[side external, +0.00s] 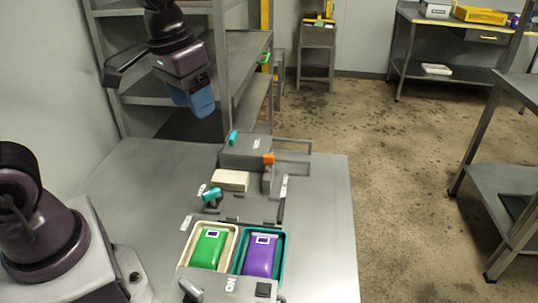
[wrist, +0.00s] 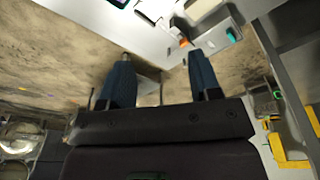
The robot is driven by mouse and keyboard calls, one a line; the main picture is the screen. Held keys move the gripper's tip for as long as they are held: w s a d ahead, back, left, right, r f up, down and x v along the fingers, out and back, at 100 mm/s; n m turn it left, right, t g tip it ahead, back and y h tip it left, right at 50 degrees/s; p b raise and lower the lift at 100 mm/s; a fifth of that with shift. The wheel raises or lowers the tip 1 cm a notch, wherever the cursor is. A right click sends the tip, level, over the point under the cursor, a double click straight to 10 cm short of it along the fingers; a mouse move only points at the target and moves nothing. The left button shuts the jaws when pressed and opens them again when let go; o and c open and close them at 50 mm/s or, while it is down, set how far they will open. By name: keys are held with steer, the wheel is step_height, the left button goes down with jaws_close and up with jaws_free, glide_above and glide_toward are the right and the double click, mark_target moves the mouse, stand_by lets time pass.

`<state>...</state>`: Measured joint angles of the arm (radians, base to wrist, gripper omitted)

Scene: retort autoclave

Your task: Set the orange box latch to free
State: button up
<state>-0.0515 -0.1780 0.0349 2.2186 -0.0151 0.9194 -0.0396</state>
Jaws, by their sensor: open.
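A grey box (side external: 246,152) stands on the metal table, with a small orange latch (side external: 268,159) at its right front corner and a teal piece (side external: 233,138) at its left. The orange latch also shows in the wrist view (wrist: 184,42), near the right finger's tip. Its exact setting is too small to tell. My gripper (side external: 200,103) with blue fingers hangs in the air above and to the left of the grey box, clear of it. In the wrist view, my gripper (wrist: 160,58) has its two fingers wide apart with nothing between them.
A cream tray with a green pouch (side external: 208,250) and a teal tray with a purple pouch (side external: 259,257) lie at the table front. A teal-handled lever (side external: 211,196) and a cream block (side external: 230,180) sit before the box. A grey shelf rack (side external: 240,60) stands behind.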

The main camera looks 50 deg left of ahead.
steer(key=w+a+f+n+g, duration=0.25)
steer(key=w+f, duration=0.25)
steer(key=w, duration=0.4)
steer(key=n, duration=0.5)
glide_toward(269, 155)
steer(key=shift+t, duration=0.25)
steer(key=f, duration=0.9)
steer(key=shift+s+f, duration=0.2)
steer(key=shift+f, duration=0.2)
